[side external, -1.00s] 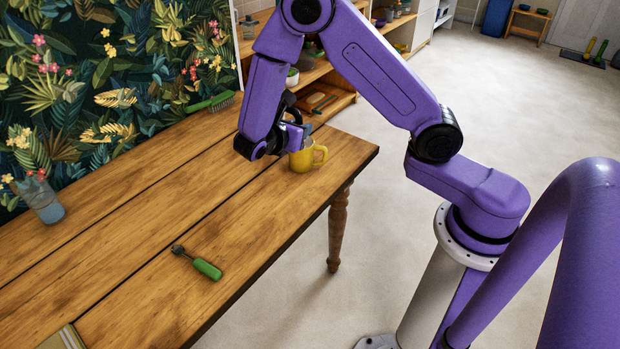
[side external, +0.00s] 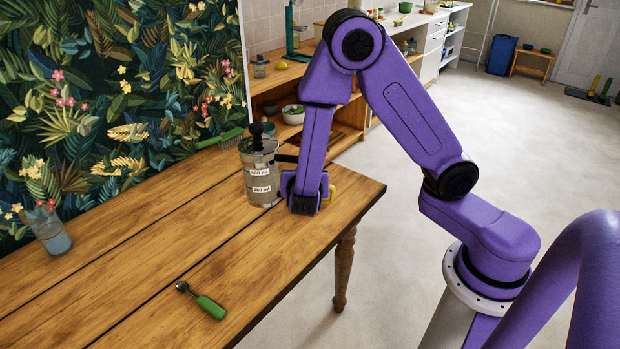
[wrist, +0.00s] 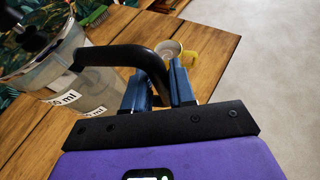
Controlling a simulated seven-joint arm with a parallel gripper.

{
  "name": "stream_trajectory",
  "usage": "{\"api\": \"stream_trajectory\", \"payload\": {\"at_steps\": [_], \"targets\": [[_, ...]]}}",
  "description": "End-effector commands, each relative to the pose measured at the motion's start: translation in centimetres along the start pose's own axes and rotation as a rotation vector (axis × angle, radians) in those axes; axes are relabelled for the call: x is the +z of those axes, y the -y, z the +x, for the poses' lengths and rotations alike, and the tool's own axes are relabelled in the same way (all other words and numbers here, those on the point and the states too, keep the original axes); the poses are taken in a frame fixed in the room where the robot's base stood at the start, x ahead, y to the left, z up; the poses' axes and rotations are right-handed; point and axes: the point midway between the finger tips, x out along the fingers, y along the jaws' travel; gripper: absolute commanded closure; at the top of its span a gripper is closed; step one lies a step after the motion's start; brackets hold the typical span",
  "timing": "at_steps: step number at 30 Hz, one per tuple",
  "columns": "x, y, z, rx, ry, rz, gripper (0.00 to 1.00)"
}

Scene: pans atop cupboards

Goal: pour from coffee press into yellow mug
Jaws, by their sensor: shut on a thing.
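The coffee press (side external: 262,180) is a clear container with a black knob and white volume labels; in the side view it looks about upright. I cannot tell whether its base touches the table. It also shows at the left of the wrist view (wrist: 88,88). My gripper (wrist: 158,72) is shut on its curved black handle; in the side view the gripper (side external: 307,190) is just right of the press, its fingers mostly hidden. The yellow mug (side external: 328,194) is mostly hidden behind my gripper; in the wrist view it (wrist: 189,57) stands upright beyond the handle.
The wooden table (side external: 150,245) has its right edge near the mug. A green-handled tool (side external: 208,304) lies near the front edge, a vase (side external: 50,232) stands far left, and a green brush (side external: 219,139) lies at the back. The middle is clear.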

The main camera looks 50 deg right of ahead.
Motion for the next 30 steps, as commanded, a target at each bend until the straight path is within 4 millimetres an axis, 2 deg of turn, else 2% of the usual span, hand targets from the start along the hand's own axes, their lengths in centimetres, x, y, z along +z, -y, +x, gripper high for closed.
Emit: {"api": "stream_trajectory", "payload": {"at_steps": [8, 21, 30], "targets": [[0.0, 0.0, 0.3, -0.022, 0.004, 0.015, 1.0], [-1.3, 1.2, 4.7, -0.371, 0.017, 0.174, 1.0], [-1.8, 1.9, 5.8, -0.474, 0.002, 0.231, 1.0]]}}
